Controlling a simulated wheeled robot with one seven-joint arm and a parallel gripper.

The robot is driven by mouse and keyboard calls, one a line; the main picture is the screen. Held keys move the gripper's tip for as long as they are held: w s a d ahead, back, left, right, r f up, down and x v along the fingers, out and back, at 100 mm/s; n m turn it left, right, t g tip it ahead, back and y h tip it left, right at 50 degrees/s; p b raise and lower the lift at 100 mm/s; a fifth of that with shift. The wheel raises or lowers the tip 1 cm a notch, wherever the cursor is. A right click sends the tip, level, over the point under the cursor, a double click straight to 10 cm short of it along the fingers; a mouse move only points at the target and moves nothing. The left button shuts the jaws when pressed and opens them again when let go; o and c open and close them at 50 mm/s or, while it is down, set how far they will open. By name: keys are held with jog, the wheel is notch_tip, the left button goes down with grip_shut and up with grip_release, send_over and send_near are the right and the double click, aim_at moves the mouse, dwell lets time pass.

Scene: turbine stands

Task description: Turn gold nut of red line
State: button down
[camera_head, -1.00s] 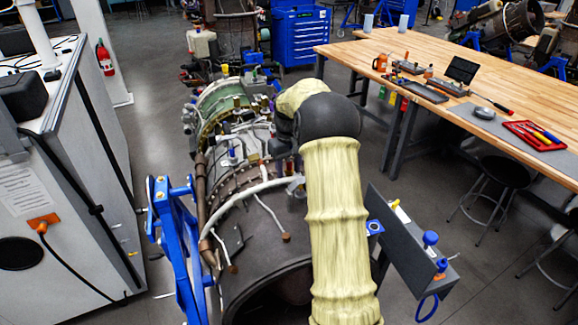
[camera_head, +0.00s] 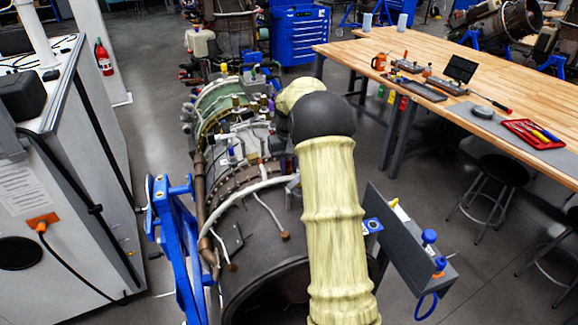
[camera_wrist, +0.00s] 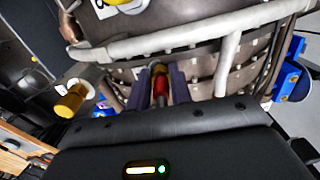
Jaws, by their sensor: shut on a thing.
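In the wrist view my gripper (camera_wrist: 160,78) has its two dark fingers closed around a short fitting on the turbine. A red line (camera_wrist: 160,90) shows between the fingers, with a small gold nut (camera_wrist: 157,69) at its far end near the fingertips. The fingers hide the sides of both, so the exact contact is hard to see. In the head view the turbine (camera_head: 265,215) stands below my pale-sleeved arm. My gripper and the red line are hidden there behind the arm.
Another gold fitting (camera_wrist: 72,99) stands left of my gripper in the wrist view. A pale pipe (camera_wrist: 180,40) crosses just beyond the fingers. In the head view a blue stand (camera_head: 180,240) is left of the turbine. A wooden workbench (camera_head: 430,45) is at the right.

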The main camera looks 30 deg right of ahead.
jog(key=m, duration=0.5)
jog(key=shift+a, duration=0.1)
jog(key=shift+m, duration=0.3)
jog(key=c, duration=1.2)
grip_release()
jog(key=shift+w, duration=0.1)
jog(key=shift+c, duration=0.2)
jog(key=shift+r, duration=0.1)
notch_tip(320, 180, up, 17)
jog(key=b, duration=0.2)
